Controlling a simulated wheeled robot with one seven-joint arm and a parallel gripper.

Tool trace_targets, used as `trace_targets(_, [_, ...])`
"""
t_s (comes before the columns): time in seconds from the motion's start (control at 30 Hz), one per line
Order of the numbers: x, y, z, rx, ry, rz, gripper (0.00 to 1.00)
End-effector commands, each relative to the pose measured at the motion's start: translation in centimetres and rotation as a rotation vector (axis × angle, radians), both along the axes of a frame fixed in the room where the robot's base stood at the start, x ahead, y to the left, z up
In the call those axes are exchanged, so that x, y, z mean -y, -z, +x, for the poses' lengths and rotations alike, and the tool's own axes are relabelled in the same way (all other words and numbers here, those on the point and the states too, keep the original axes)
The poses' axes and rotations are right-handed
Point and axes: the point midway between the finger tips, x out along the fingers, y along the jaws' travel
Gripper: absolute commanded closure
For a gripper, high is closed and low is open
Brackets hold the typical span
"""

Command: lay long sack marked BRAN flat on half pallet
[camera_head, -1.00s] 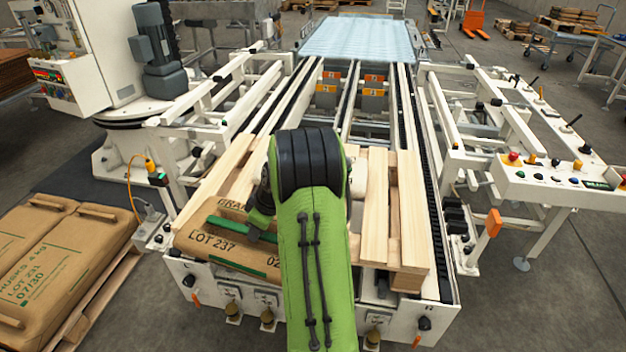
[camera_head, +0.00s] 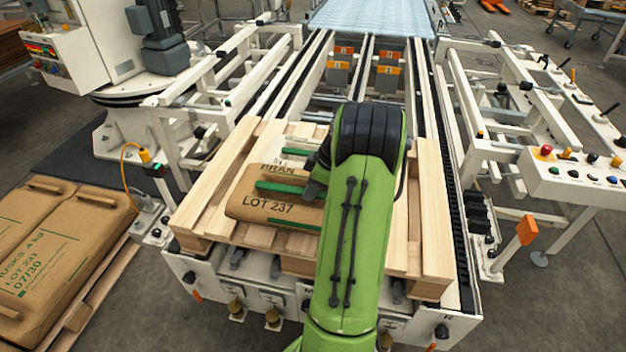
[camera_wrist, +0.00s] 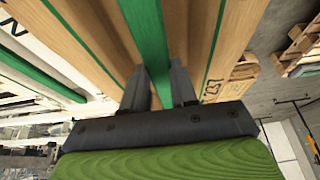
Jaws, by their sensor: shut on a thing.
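The long brown sack (camera_head: 262,212) reads BRAN and LOT 237 and has green strips across it. It lies roughly level over the half pallet (camera_head: 190,215), a wooden slatted pallet. I cannot tell whether its underside touches the slats. My arm hides its right end. My gripper (camera_wrist: 160,92) is shut on a green strip of the sack in the wrist view, one finger on each side. In the head view my gripper (camera_head: 314,186) is mostly hidden behind my wrist.
A white item with a green stripe (camera_head: 296,140) is on the pallet behind the sack. The pallet sits on a chain conveyor (camera_head: 460,255). Brown sacks (camera_head: 50,230) lie on another pallet at left. A control panel (camera_head: 585,172) stands at right. Pallet slats on the right are bare.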

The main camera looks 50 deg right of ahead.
Motion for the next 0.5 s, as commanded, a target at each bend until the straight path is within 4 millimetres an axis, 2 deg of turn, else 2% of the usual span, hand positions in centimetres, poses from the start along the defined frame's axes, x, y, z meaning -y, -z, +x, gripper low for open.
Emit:
trace_targets(0.13, [0.1, 1.5, 0.1, 0.006, -0.002, -0.006, 1.00])
trace_targets(0.3, [0.1, 4.4, 0.1, 0.006, -0.001, -0.005, 1.00])
trace_targets(0.5, [0.1, 4.7, 0.2, 0.007, -0.002, -0.009, 1.00])
